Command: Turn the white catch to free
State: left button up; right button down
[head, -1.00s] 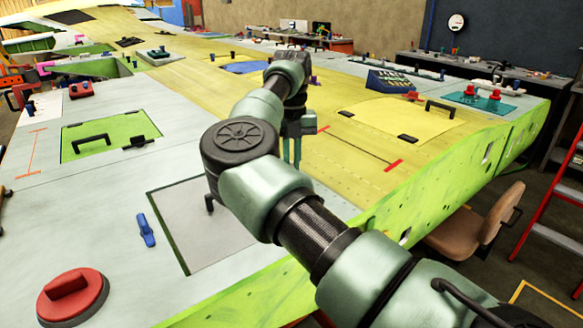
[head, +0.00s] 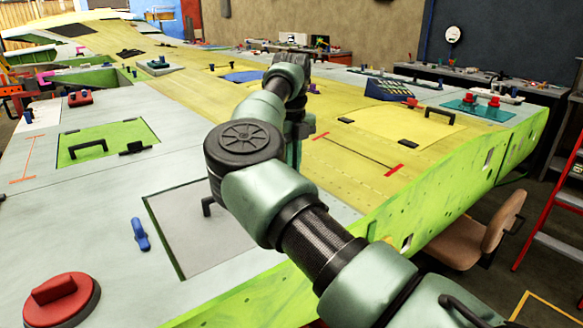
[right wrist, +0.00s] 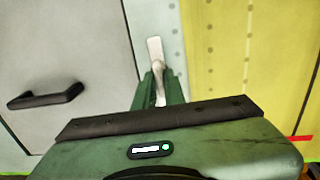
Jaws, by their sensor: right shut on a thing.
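The white catch (right wrist: 154,48) shows in the right wrist view as a narrow white lever on the pale wing skin, its length running nearly up and down the picture. It lies just right of the grey panel (right wrist: 60,40). My right gripper (right wrist: 159,82) has its green fingers closed on the catch's near part; the flat far end sticks out beyond them. In the head view my right gripper (head: 293,155) points down at the wing beside the grey panel (head: 225,240), and my arm hides the catch. My left gripper is in neither view.
A black handle (right wrist: 46,97) stands on the grey panel. Left of that panel are a blue catch (head: 140,234) and a red knob (head: 63,298). A green panel with a black handle (head: 88,148) lies farther back. A chair (head: 495,220) and red ladder (head: 550,200) stand right of the wing.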

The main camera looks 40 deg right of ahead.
jog(key=shift+w+r, duration=0.1)
jog(key=shift+r, duration=0.05)
jog(key=c, duration=1.5)
grip_release()
notch_tip(320, 180, up, 8)
jog(key=shift+f, duration=0.15)
